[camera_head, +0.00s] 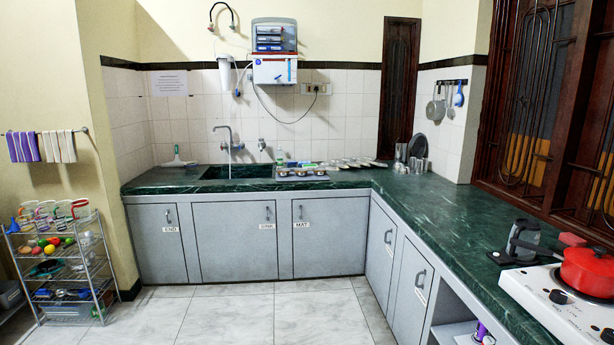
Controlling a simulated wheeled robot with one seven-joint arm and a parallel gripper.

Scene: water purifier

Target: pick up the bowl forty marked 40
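I cannot make out any bowl marked 40; no such number is readable at this distance. A few small steel bowls (302,173) stand in a row on the far green counter, just right of the sink. They are too small to tell apart or to read any marking. My gripper is not in view, so its distance to the bowls does not show.
The L-shaped green counter (440,212) has clear room along its right arm. A red pot (586,270) sits on a white stove (565,305) at front right. A wire rack (68,270) stands at left. The tiled floor (235,318) is open.

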